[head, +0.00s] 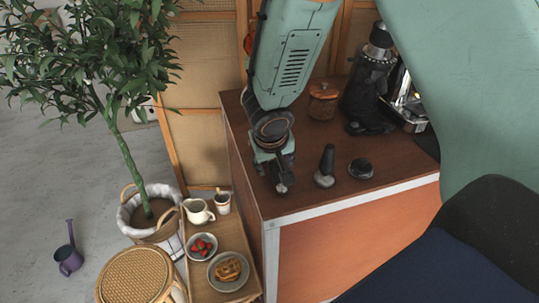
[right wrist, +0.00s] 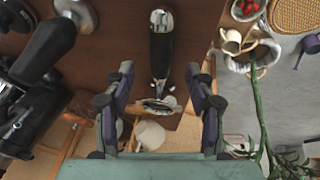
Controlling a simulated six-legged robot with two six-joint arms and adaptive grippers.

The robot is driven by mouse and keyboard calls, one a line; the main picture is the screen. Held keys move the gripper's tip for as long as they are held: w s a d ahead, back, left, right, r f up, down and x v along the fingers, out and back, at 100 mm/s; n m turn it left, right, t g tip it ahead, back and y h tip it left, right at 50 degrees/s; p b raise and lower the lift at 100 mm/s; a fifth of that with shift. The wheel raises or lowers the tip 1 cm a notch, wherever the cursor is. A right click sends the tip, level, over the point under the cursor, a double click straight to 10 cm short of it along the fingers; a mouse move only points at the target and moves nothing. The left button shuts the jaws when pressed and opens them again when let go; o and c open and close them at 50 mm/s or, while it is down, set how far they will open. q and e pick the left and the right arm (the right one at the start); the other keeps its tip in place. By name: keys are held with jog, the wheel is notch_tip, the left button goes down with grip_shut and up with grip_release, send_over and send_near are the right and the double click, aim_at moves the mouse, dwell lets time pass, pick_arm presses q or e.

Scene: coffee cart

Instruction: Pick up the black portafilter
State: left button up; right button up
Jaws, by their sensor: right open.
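The black portafilter (right wrist: 161,50) lies on the brown cart top, its black handle pointing away from my wrist in the right wrist view. Its metal head sits lower, between my fingers. In the head view only the end of the portafilter (head: 281,188) shows, the rest hidden under my gripper. My right gripper (right wrist: 159,72) is open, with one finger on each side of the portafilter and a gap on both sides. In the head view the right gripper (head: 274,160) points down over the cart's left part. My left gripper is not in view.
A tamper (head: 326,168) and a round black tool (head: 361,168) stand to the right. A grinder (head: 369,90) and a lidded jar (head: 323,101) stand behind. A side table (head: 218,240) with food and a potted plant (head: 152,215) are left of the cart.

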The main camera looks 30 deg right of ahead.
aim_at(276, 171)
jog(key=x, duration=0.3)
jog(key=shift+w+a+f, duration=0.1)
jog(key=shift+a+f, duration=0.05)
jog(key=shift+f, duration=0.3)
jog(key=shift+d+f, duration=0.35)
jog(key=shift+d, duration=0.1)
jog(key=shift+w+a, duration=0.15)
jog(key=shift+a, duration=0.15)
jog(key=shift+c, duration=1.1)
jog(key=shift+d, duration=0.25)
jog(key=c, duration=0.6)
jog(key=shift+a, duration=0.15)
grip_shut()
jog(key=shift+r, duration=0.1)
